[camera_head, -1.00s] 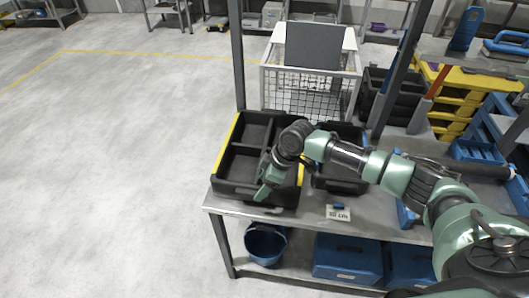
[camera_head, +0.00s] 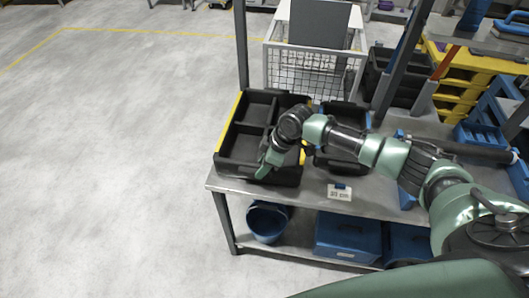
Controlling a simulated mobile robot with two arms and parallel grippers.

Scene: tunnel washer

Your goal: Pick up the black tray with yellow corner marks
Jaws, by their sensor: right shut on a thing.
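The black tray with yellow marks along its left and right edges (camera_head: 228,150) sits on the left end of the grey metal table. It is divided into compartments and looks empty. My right gripper (camera_head: 265,168) reaches in from the right, over the tray's front right part. It is shut on the tray, though its fingertips are small and the exact grip is hard to see. My right wrist hides part of the tray's right side. The tray appears to rest on the tabletop. My left gripper is not in view.
A second black bin (camera_head: 340,160) stands close to the tray's right. A small white label card (camera_head: 339,192) lies at the table's front edge. A dark post (camera_head: 241,50) rises behind the tray, beside a white wire cage (camera_head: 312,72). A blue bucket (camera_head: 267,220) stands below. Floor at left is clear.

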